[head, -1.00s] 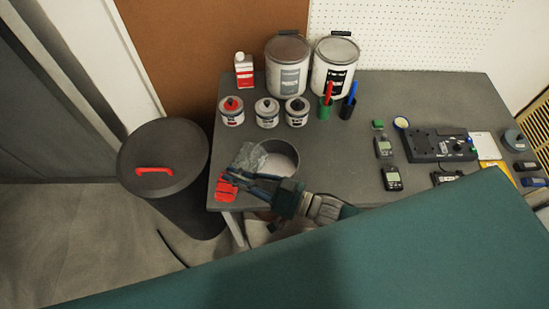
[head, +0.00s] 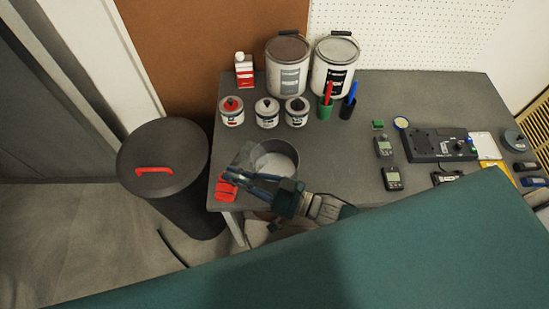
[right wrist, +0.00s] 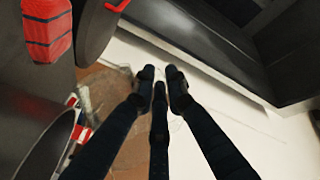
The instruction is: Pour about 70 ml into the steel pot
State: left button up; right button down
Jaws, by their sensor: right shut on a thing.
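The steel pot (head: 291,172) stands on the grey table near its front left edge, open at the top with a pale inside. Its rim also shows at the lower left in the right wrist view (right wrist: 45,140). My right gripper (head: 234,176) reaches left across the front of the pot. It is shut on a clear vessel (head: 246,154), which is faint and see-through at the pot's left rim. The vessel shows dimly beyond the fingers in the right wrist view (right wrist: 108,92). Its tilt, its contents and any stream are hard to make out. My left gripper is not in view.
A red object (head: 226,190) lies at the table corner under my fingertips. Small cans (head: 267,115), two large pails (head: 335,65) and a red-white carton (head: 244,70) stand behind. A dark bin (head: 165,185) is left of the table. Meters and devices lie on the right.

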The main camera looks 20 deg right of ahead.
jog(key=shift+a+r+p, duration=0.15)
jog(key=shift+r+p, duration=0.05)
jog(key=shift+p, duration=0.5)
jog(key=shift+a+f+n+h+p, duration=0.15)
jog(key=shift+a+n+h+p, duration=0.15)
jog(key=shift+n, duration=0.1)
jog(key=a+f+n+h, duration=0.1)
jog(key=f, duration=0.1)
jog(key=a+f+n+h+p, duration=0.1)
jog(key=f, duration=0.2)
jog(key=a+f+n+g+h+p, duration=0.1)
jog(key=a+f, duration=0.1)
jog(key=shift+s+f+n+h, duration=0.15)
jog(key=shift+s+n+h, duration=0.25)
jog(key=shift+a+f+n+h, duration=0.15)
jog(key=shift+f+n+h, duration=0.2)
jog(key=shift+f, duration=0.3)
